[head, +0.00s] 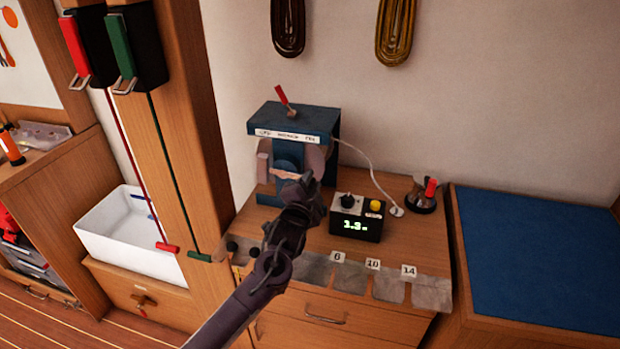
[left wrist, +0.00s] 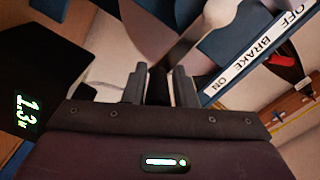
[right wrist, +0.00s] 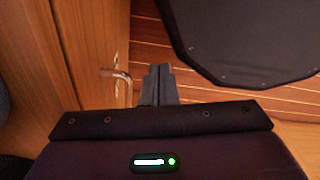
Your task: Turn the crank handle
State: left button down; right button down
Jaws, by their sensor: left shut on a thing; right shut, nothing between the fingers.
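A blue winding machine (head: 325,128) stands at the back of the wooden counter, with a red-tipped brake lever (head: 282,97) on top. My left gripper (head: 296,180) is at the front of the machine. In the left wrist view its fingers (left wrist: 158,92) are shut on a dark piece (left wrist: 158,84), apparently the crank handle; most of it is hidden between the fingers. The brake label (left wrist: 250,55) reads OFF, BRAKE, ON. My right gripper (right wrist: 160,84) is shut and empty in the right wrist view, away from the machine.
A black counter box (head: 357,217) with a lit readout and a yellow button stands right of my left gripper. A red-handled device (head: 424,195) is further right, then a blue mat (head: 540,260). A white bin (head: 130,235) is at left. A drawer handle (right wrist: 121,76) is near my right gripper.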

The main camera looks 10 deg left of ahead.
pick_arm(q)
jog(key=shift+a+f+m+b, duration=0.15)
jog(key=shift+a+f+m, duration=0.1)
jog(key=shift+f+m, duration=0.7)
jog(key=shift+a+f+m+b, duration=0.15)
jog(key=shift+f+m, duration=0.45)
jog(key=shift+m, duration=0.6)
jog(key=shift+a+f+m+b, duration=0.1)
jog(key=shift+a+f+m, duration=0.2)
jog(key=shift+f+m, duration=0.65)
pick_arm(e)
jog(key=shift+s+a+f, duration=0.15)
jog(key=shift+s+f, duration=0.35)
jog(key=shift+f, duration=0.05)
pick_arm(q)
jog(key=shift+r, duration=0.1)
jog(key=c, duration=1.3)
grip_release()
jog(key=shift+a, duration=0.1)
jog(key=shift+c, duration=0.2)
jog(key=shift+r, duration=0.15)
pick_arm(e)
jog(key=shift+w, duration=0.1)
